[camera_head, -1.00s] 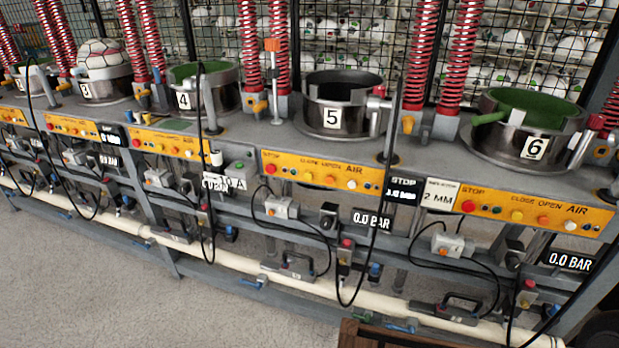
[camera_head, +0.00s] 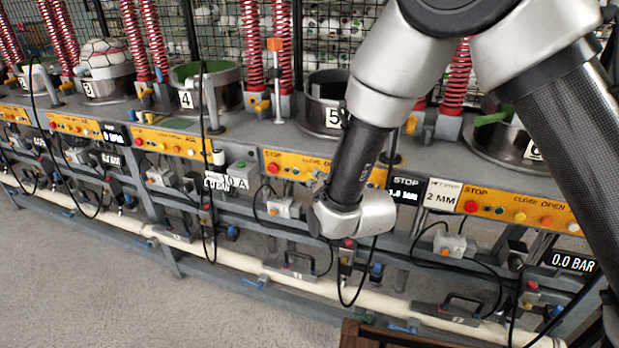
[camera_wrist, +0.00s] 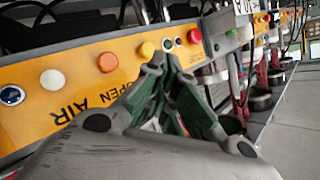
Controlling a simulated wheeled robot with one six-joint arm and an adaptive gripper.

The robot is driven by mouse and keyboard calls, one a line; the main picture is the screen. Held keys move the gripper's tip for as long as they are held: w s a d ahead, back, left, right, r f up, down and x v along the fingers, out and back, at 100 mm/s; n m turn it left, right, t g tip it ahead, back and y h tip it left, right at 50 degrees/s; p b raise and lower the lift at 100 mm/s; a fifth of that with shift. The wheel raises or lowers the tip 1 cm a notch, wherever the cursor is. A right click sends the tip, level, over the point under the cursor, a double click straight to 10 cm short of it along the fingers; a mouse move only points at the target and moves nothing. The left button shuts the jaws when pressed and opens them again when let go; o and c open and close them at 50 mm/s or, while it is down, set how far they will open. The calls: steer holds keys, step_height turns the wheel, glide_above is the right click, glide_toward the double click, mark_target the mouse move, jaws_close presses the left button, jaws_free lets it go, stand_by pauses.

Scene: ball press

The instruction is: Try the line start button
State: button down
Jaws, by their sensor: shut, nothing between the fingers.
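A small grey box with a green button (camera_head: 240,164) stands on the press line's front edge, right of press 4, beside a display ending in "A". I cannot read a start label on it. What looks like the same grey box (camera_wrist: 231,38) is right of the fingers in the wrist view. My gripper (camera_wrist: 170,62) is shut and empty, its fingertips in front of press 5's orange panel (camera_wrist: 125,50), near the yellow and red buttons. I cannot tell whether it touches the panel. In the head view my wrist hides most of the gripper.
Press 5 (camera_head: 318,117) is partly behind my arm. Its red stop button (camera_head: 273,169) is close to the grey box. Black cables (camera_head: 207,220) hang in front of the line. A pale pipe (camera_head: 225,257) runs low along it.

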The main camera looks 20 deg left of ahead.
mark_target(310, 176)
steer(key=s+a+f+y, duration=0.2)
steer(key=s+a+f, duration=0.2)
steer(key=s+f, duration=0.1)
steer(key=shift+s+a+n+t, duration=0.3)
steer(key=shift+s+a+t, duration=0.1)
steer(key=shift+s, duration=0.4)
steer(key=shift+f, duration=0.1)
steer(key=w, duration=0.9)
steer(key=shift+d, duration=0.4)
steer(key=shift+w, duration=0.1)
steer(key=shift+w, duration=0.25)
steer(key=shift+w+d, duration=0.1)
steer(key=shift+w, duration=0.35)
stand_by(0.9)
stand_by(0.3)
steer(key=shift+s, duration=0.9)
